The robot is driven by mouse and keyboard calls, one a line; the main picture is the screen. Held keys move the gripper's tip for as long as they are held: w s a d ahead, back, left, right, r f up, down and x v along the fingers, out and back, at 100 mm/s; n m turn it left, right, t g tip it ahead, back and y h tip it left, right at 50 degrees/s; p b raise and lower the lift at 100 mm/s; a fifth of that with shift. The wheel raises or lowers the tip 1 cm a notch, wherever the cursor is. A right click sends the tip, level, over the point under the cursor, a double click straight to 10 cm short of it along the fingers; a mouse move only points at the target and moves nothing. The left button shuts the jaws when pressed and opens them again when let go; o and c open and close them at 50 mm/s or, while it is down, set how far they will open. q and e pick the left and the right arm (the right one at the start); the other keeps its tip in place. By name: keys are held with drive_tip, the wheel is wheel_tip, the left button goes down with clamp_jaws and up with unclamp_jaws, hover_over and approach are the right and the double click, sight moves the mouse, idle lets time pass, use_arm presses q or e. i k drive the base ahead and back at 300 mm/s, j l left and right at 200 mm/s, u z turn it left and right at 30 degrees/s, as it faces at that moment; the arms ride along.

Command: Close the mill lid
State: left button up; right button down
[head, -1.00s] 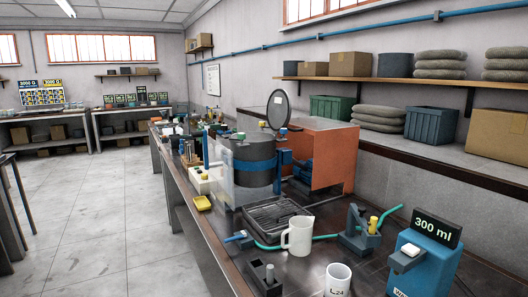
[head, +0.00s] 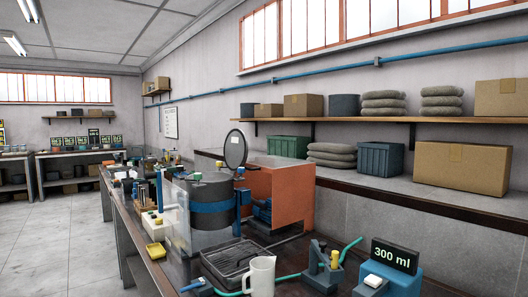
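The mill looks to be the dark grey drum (head: 211,190) with a blue band, standing on the bench behind a clear panel. A round dark lid (head: 236,149) stands upright and raised at the drum's back right, so it looks open. An orange housing (head: 286,193) is to the right of the drum. Neither of my grippers shows in the head view.
Floor (head: 62,240) is clear on the left.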

sight(236, 146)
drive_tip(key=i+j+z, duration=0.3)
drive_tip(key=j, duration=0.35)
drive_tip(key=j+z, duration=0.25)
drive_tip(key=j, duration=0.35)
drive_tip(key=i+j+z, duration=0.1)
drive_tip(key=j+z, duration=0.2)
drive_tip(key=j, duration=0.4)
